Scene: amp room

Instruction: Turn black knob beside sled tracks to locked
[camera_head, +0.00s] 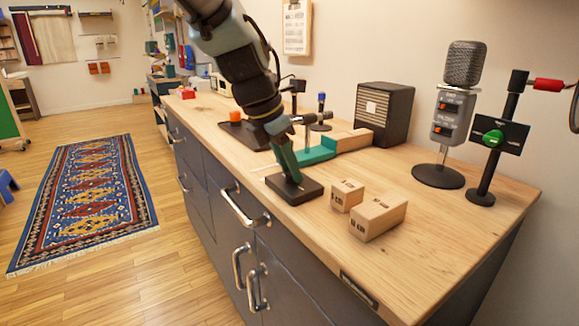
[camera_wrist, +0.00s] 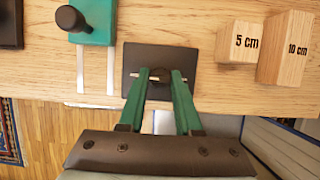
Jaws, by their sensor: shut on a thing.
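The black knob (camera_wrist: 160,74) stands on a dark square base (camera_wrist: 188,57) near the counter's front edge. My gripper (camera_wrist: 160,78) is over the base with its two green fingers shut on the knob from either side. In the head view my gripper (camera_head: 291,176) reaches down to the same dark base (camera_head: 312,190); there the fingers hide the knob. The sled tracks (camera_wrist: 95,70) are two pale rails just left of the base in the wrist view. A green sled (camera_wrist: 97,22) with a black round handle (camera_wrist: 69,18) sits at their far end.
Two wooden blocks, marked 5 cm (camera_wrist: 237,43) and 10 cm (camera_wrist: 287,48), stand right of the base. The counter's front right is clear.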

